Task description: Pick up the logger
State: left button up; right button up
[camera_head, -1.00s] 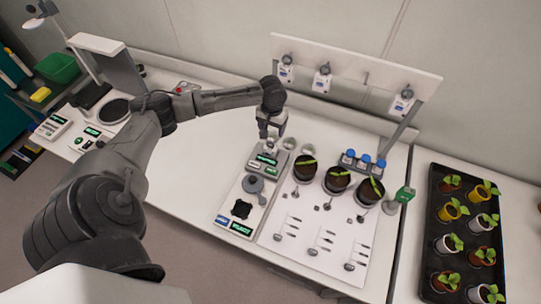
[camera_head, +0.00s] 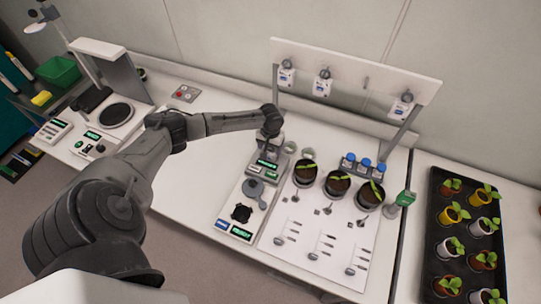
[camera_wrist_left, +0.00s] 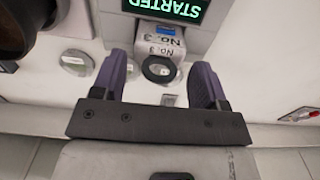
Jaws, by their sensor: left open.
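A small white logger (camera_wrist_left: 162,42) marked "No. 3" shows in the left wrist view, with a blue patch and a dark ring at its near end. It sits against a grey unit (camera_wrist_left: 185,12) whose green screen reads "STARTED". My left gripper (camera_wrist_left: 158,88) is open, its two purple-grey fingers on either side of the logger's ring end, with gaps on both sides. In the head view my left gripper (camera_head: 271,138) is low over the back of the grey unit (camera_head: 267,163) and hides the logger there. My right gripper is not in view.
Three white tagged devices hang on a rack (camera_head: 355,70) behind. Potted seedlings (camera_head: 338,183) and blue-capped bottles (camera_head: 365,163) stand to the right. Small clear round dishes (camera_wrist_left: 76,62) lie close beside the logger.

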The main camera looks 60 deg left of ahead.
pick_arm(q)
jog(key=shift+f, duration=0.5)
jog(key=shift+c, duration=0.3)
grip_shut()
